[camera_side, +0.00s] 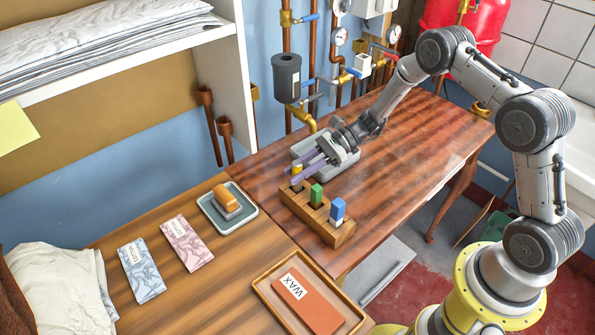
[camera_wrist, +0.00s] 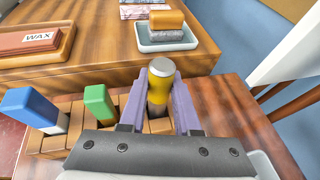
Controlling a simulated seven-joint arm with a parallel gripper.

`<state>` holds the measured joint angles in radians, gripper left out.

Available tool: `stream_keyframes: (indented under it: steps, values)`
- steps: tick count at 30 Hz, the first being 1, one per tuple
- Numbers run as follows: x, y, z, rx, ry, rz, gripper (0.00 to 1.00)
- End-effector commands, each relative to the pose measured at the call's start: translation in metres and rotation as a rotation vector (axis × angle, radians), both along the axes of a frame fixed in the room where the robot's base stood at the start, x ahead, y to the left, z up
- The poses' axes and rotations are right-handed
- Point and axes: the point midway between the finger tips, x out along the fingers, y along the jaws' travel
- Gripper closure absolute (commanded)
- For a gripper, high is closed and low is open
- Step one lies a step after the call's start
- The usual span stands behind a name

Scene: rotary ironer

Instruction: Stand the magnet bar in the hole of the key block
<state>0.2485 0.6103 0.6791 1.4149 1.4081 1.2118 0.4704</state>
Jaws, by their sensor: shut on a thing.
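The magnet bar, a round yellow bar with a silver end and a dark grey lower part, shows in the wrist view (camera_wrist: 160,80) and as a small yellow patch in the side view (camera_side: 297,170). My gripper (camera_wrist: 159,108) is shut on it, with one purple finger on each side. In the side view my gripper (camera_side: 304,170) is at the far left end of the wooden key block (camera_side: 312,218). The bar looks upright over that end of the block. Its bottom is hidden, so I cannot tell whether it is in the hole.
A green key (camera_side: 316,195) and a blue key (camera_side: 337,209) stand in the block beside the bar. A grey tray (camera_side: 342,176) lies under my gripper. A small tray with an orange-topped block (camera_side: 227,203) and a wax tray (camera_side: 262,291) are on the nearer table.

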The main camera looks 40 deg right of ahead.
Motion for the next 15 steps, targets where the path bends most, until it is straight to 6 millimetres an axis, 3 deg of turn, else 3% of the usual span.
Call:
stream_keyframes:
  steps: [11, 12, 15]
  values:
    - [0.0004, 0.0000, -0.0043, 0.000, -0.002, 0.000, 1.00]
    - [0.0002, 0.0000, -0.0049, 0.000, -0.001, -0.001, 0.65]
    - [0.0002, 0.0000, -0.0047, 0.000, -0.001, -0.001, 0.47]
